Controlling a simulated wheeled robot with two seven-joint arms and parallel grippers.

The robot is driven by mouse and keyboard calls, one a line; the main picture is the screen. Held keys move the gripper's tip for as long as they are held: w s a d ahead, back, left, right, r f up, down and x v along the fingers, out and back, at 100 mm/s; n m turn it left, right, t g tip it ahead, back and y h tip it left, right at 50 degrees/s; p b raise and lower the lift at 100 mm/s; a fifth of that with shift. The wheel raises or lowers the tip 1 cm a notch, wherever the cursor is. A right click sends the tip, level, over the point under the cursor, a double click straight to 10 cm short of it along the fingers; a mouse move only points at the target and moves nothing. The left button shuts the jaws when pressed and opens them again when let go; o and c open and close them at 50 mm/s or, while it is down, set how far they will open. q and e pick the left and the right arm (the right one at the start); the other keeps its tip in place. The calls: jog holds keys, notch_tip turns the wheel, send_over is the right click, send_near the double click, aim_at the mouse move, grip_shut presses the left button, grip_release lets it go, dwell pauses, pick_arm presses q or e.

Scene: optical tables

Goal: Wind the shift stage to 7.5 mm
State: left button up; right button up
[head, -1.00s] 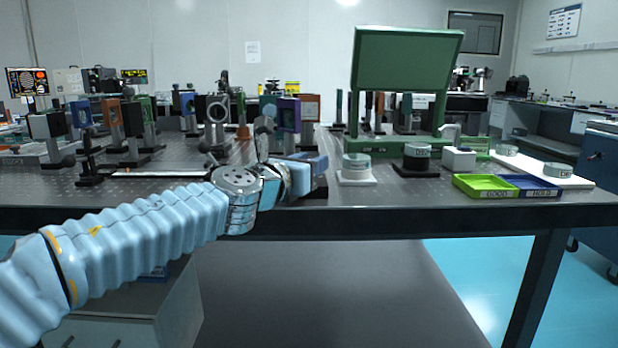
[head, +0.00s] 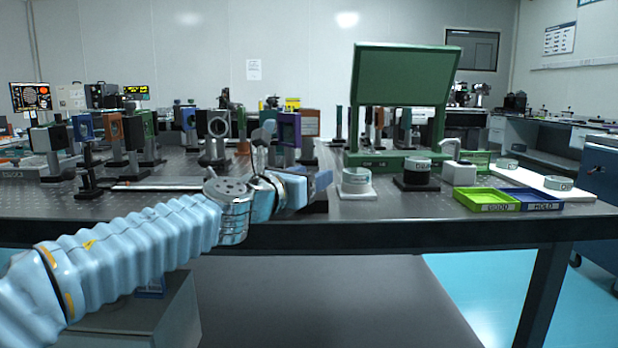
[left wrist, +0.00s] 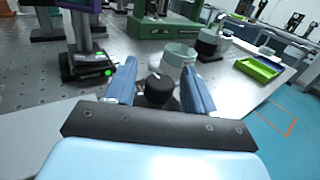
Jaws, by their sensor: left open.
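My left gripper (head: 318,184) is at the front edge of the optical table in the head view, partly turned away. In the left wrist view my left gripper (left wrist: 159,66) is open, one blue finger on each side of a black round knob (left wrist: 158,90) with a white mark on top. I cannot tell whether the fingers touch the knob. The stage body under the knob is mostly hidden by the gripper, and no scale reading can be made out. My right gripper is not in view.
Left of the knob stands a dark post base with green lights (left wrist: 108,73). A pale round pot (head: 356,181) stands just right of my gripper. Farther right are a green tray (head: 487,207) and a blue tray. Several optics mounts crowd the table behind.

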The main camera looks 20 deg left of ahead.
pick_arm(q)
jog(key=p+v, duration=0.2)
jog(key=v, duration=1.2)
